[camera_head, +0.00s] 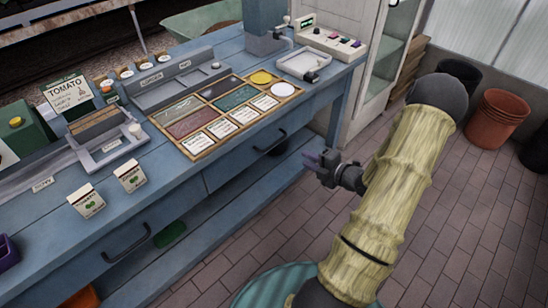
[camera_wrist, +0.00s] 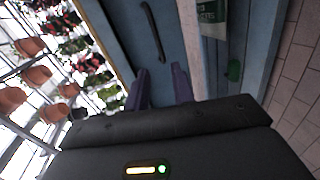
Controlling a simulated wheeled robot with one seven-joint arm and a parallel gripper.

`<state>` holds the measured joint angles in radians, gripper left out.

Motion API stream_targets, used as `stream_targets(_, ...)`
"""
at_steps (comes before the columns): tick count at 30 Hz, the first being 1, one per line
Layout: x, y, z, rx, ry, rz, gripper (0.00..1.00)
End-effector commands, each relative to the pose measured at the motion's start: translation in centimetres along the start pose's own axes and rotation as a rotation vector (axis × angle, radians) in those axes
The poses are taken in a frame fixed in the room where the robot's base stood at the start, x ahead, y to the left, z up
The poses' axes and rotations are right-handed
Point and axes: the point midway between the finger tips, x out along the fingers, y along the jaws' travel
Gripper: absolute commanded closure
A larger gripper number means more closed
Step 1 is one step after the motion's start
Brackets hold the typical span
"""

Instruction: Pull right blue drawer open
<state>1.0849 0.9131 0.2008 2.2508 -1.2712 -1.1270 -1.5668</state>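The blue workbench (camera_head: 160,205) has two blue drawers in its front. The right blue drawer (camera_head: 235,165) looks flush with the bench front. Its dark handle (camera_head: 279,147) shows just left of my gripper (camera_head: 314,160). My gripper is in front of the bench, apart from the handle, with its purple fingers pointing left. In the wrist view my gripper (camera_wrist: 163,88) has its two fingers spread with nothing between them. A dark bar handle (camera_wrist: 153,31) on a blue front lies beyond the fingertips; I cannot tell which drawer it belongs to.
The left drawer's handle (camera_head: 126,244) is at the lower left. Seed packets (camera_head: 130,177) and a card tray (camera_head: 190,143) stand on the bench top. A green object (camera_head: 170,235) lies on the lower shelf. Pots (camera_head: 496,118) stand at the right; the tiled floor between is clear.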

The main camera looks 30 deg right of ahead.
Motion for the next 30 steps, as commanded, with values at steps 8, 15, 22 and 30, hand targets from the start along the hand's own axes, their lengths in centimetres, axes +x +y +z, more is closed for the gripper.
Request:
stream_targets(8,-0.8,-1.1,0.3,-0.074,0.019,0.097,0.75)
stream_targets(15,-0.7,-1.1,0.3,-0.072,0.018,0.094,0.75)
stream_targets(22,1.5,-1.0,0.2,-0.071,0.021,0.093,0.75)
stream_targets(30,6.2,-0.5,0.1,-0.071,0.021,0.094,0.75)
